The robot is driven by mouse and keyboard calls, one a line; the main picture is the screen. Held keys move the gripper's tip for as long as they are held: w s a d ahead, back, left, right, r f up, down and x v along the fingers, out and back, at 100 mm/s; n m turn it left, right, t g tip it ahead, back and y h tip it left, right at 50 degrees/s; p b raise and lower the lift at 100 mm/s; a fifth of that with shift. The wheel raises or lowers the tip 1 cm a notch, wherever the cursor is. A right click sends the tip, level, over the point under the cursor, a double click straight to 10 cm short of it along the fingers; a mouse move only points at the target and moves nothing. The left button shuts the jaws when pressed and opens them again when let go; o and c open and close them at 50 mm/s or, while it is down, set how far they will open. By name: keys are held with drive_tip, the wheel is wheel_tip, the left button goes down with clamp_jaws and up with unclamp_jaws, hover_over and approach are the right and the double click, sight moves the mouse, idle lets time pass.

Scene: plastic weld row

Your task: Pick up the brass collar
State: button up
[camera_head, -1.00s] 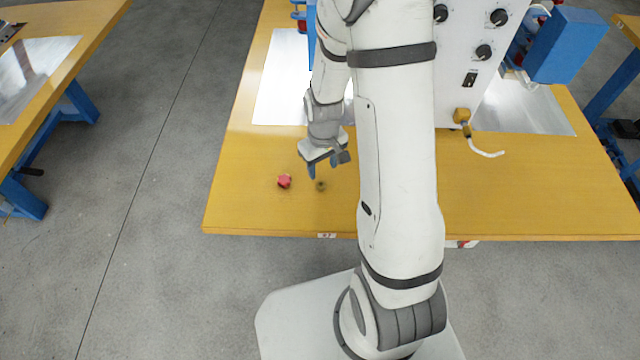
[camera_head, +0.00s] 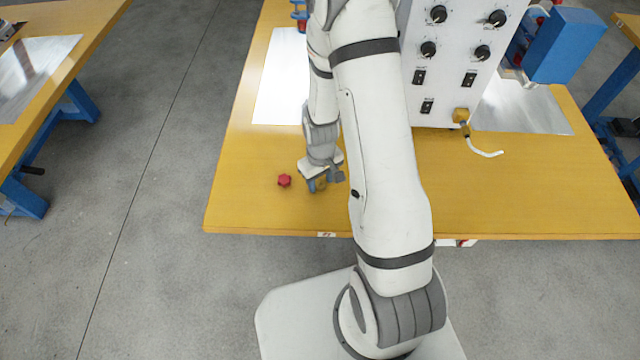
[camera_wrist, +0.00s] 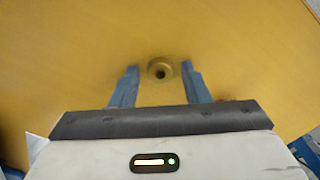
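The brass collar (camera_wrist: 160,70) is a small ring with a dark center hole, lying on the wooden tabletop. In the wrist view it sits between and slightly beyond the tips of my gripper (camera_wrist: 161,72), with gaps on both sides. The fingers are open. In the head view my gripper (camera_head: 319,186) is low over the table, and the collar (camera_head: 321,184) is partly hidden by the fingers.
A red knob-like piece (camera_head: 284,180) lies on the yellow table (camera_head: 270,212), just left of my gripper. A white control box (camera_head: 455,60) with dials stands behind to the right, with a white hose (camera_head: 485,151) beside it. The table's front edge is near.

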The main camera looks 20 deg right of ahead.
drive_tip(key=c, duration=0.8)
drive_tip(key=shift+c, duration=0.2)
